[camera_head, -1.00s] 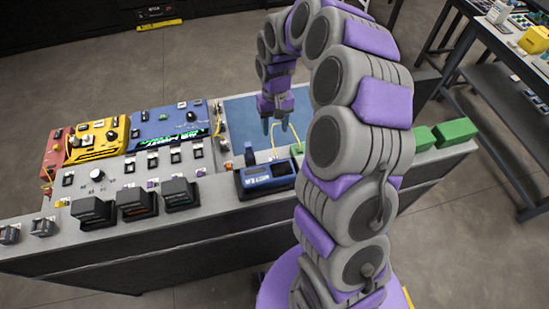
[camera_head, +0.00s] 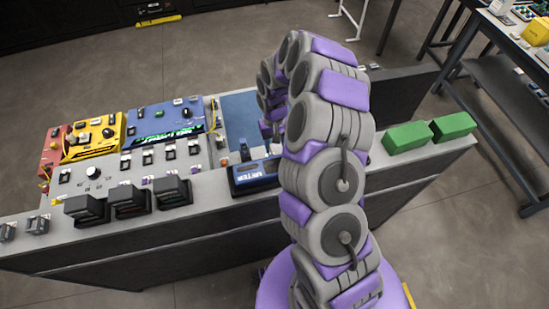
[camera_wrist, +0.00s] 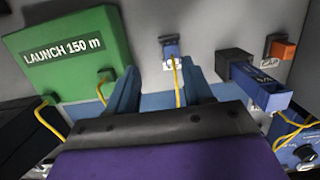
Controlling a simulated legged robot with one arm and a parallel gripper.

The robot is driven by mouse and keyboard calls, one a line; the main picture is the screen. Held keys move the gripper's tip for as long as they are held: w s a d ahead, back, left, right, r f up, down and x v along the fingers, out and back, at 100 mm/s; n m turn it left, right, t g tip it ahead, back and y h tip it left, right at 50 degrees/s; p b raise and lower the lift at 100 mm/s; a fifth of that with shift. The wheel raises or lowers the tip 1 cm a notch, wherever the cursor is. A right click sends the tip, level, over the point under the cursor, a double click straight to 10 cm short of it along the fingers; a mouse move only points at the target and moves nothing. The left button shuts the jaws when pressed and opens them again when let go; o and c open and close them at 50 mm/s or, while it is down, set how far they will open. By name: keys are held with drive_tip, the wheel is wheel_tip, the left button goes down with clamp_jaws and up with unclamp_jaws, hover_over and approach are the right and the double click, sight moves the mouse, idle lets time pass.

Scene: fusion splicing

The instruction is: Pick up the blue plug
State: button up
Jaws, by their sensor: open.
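The blue plug (camera_wrist: 171,48) is a small blue connector on the grey surface in the wrist view, with a yellow cable running from it toward me. It lies beyond my gripper (camera_wrist: 160,70), roughly in line with the gap between the two blue fingertips. The gripper is open and empty, and the yellow cable runs through the gap in the picture. In the head view my gripper (camera_head: 271,147) is low over the bench and partly hidden by my arm. I cannot make out the plug there.
A green "LAUNCH 150 m" box (camera_wrist: 70,55) stands close left of the fingers. A blue block with a dark end (camera_wrist: 258,85) and an orange piece (camera_wrist: 282,49) are to the right. The head view shows a blue device (camera_head: 255,179) and two green boxes (camera_head: 407,138) on the bench.

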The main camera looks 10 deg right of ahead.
sight(270, 155)
drive_tip(key=shift+s+a+f, duration=0.1)
drive_tip(key=shift+a+f, duration=0.3)
drive_tip(key=shift+a, duration=0.1)
drive_tip(key=f, duration=0.1)
drive_tip(key=a+f+b, duration=0.1)
drive_tip(key=shift+s+a+f, duration=0.15)
drive_tip(key=shift+a+f, duration=0.15)
drive_tip(key=shift+f, duration=0.05)
drive_tip(key=shift+s+d+f, duration=0.1)
drive_tip(key=shift+d+f, duration=0.15)
drive_tip(key=shift+f, duration=0.3)
drive_tip(key=shift+s+d+f, duration=0.1)
drive_tip(key=shift+d+f, duration=0.1)
drive_tip(key=shift+f, duration=0.3)
drive_tip(key=shift+d, duration=0.35)
drive_tip(key=shift+a, duration=0.6)
drive_tip(key=c, duration=0.6)
drive_tip(key=shift+d, duration=0.2)
drive_tip(key=c, duration=0.3)
drive_tip(key=shift+d, duration=0.2)
clamp_jaws()
